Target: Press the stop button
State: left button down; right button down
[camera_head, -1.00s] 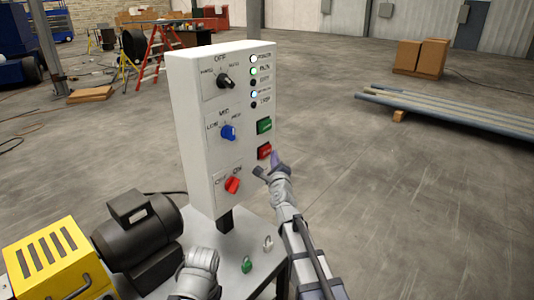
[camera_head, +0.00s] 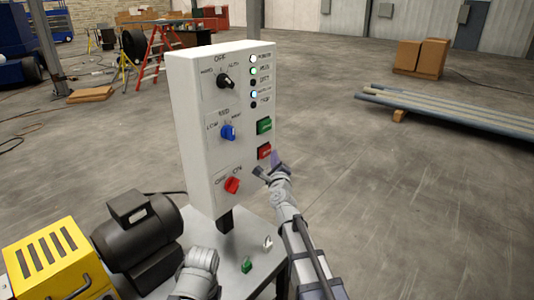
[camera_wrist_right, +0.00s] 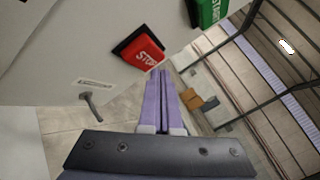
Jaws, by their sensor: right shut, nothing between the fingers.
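The red STOP button (camera_head: 264,151) is on the right side of the white control panel (camera_head: 203,160), below the green START button (camera_head: 264,125). In the right wrist view the STOP button (camera_wrist_right: 145,54) is a red block in a dark frame, and part of the START button (camera_wrist_right: 210,10) shows above right. My right gripper (camera_head: 275,160) is shut and empty, just below and to the right of the STOP button. Its purple fingertips (camera_wrist_right: 160,74) point toward the button's lower right edge. Contact cannot be told.
The panel also carries a black knob (camera_head: 226,82), a blue knob (camera_head: 228,132), a red knob (camera_head: 232,185) and several indicator lights. A black motor (camera_head: 138,238) and a yellow machine (camera_head: 48,260) stand at lower left. Open floor lies to the right.

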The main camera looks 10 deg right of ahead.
jog(key=shift+w, duration=0.1)
jog(key=shift+w+a, duration=0.25)
jog(key=shift+w+a, duration=0.4)
jog(key=shift+w, duration=0.1)
dwell(1.1)
jog(key=shift+s+d, duration=0.1)
jog(key=shift+s, duration=0.05)
jog(key=shift+s+d, duration=0.55)
jog(key=shift+s, duration=0.1)
jog(key=shift+s+d, duration=0.8)
jog(key=shift+s, duration=0.2)
jog(key=shift+s+d, duration=0.75)
jog(key=shift+s, duration=0.25)
